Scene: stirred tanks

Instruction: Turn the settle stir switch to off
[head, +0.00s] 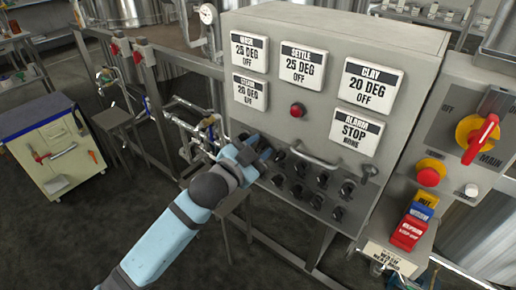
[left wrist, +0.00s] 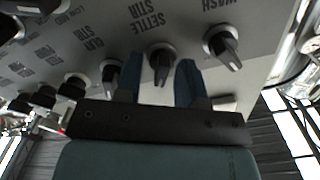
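The settle stir switch (left wrist: 161,62) is a dark knob with a pointer, on the grey panel beside the "SETTLE STIR" lettering in the left wrist view. My left gripper (left wrist: 160,80) has its two blue fingers apart, one on each side of this switch. I see gaps between the fingers and the knob, and cannot tell how deep the fingertips reach. In the head view my left gripper (head: 264,152) is at the upper left of the knob rows and hides the switch. The settle sign (head: 303,66) reads "25 DEG OFF". My right gripper is not in view.
Neighbouring knobs, a wash knob (left wrist: 222,45) and a stir knob (left wrist: 111,73), sit close on either side of the fingers. A curved handle (head: 316,160) and a red button (head: 297,110) are on the panel. A red main switch (head: 481,138) is at the right.

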